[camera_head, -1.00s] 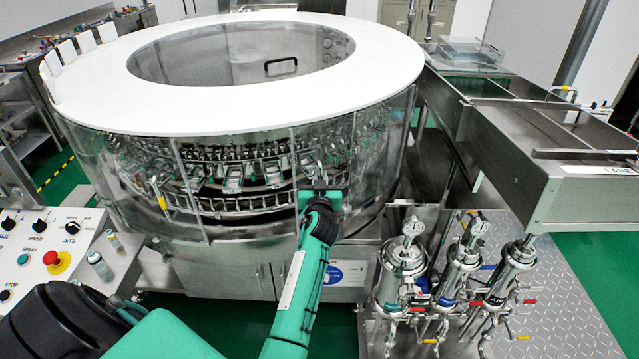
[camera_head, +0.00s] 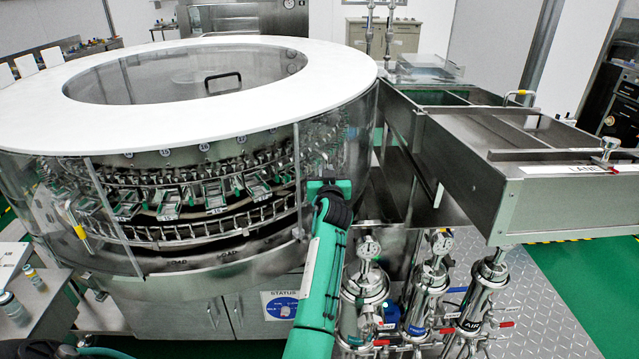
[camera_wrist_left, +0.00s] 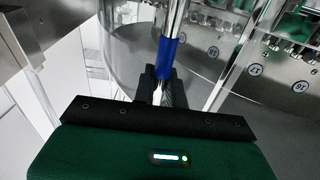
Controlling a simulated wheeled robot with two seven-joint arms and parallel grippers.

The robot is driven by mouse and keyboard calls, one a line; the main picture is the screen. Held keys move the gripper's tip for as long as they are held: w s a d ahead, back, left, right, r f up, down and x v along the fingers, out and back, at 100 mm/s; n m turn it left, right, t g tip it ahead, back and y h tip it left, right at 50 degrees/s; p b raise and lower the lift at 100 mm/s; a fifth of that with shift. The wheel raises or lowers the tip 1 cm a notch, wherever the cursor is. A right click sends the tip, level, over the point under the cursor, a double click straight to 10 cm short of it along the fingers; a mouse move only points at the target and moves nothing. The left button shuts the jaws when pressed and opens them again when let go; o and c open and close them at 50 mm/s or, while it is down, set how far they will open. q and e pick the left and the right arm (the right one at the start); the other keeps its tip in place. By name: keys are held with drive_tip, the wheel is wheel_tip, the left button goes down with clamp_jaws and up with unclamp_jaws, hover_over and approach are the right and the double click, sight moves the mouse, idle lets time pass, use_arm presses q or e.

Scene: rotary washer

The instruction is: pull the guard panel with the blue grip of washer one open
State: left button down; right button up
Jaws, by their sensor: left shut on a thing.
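The rotary washer stands at the left in the head view, with a white ring top (camera_head: 340,80) and a curved clear guard (camera_head: 355,150). My left gripper (camera_head: 327,182) is at the front right of the drum, by an upright post (camera_head: 298,180) of the guard. In the wrist view its fingers (camera_wrist_left: 157,88) are shut around the bar of the blue grip (camera_wrist_left: 167,57). The blue part shows just beyond the fingertips. In the head view my gripper hides the grip. Left of the post, the numbered carousel (camera_head: 165,200) shows through a wide gap. My right gripper is out of view.
A yellow grip (camera_head: 80,231) is on the guard's left part. Metal filter housings (camera_head: 362,290) stand close to the right of my left arm. A steel lane (camera_head: 570,190) juts out at the right. A small table with bottles (camera_head: 12,308) is at lower left.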

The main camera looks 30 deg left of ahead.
use_arm(q)
drive_tip(key=shift+w+d, duration=0.1)
drive_tip(key=shift+w, duration=0.15)
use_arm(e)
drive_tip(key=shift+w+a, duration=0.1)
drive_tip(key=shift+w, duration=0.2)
use_arm(q)
drive_tip(key=c, duration=1.5)
unclamp_jaws()
drive_tip(key=shift+c, duration=0.2)
drive_tip(key=shift+s+f, duration=0.1)
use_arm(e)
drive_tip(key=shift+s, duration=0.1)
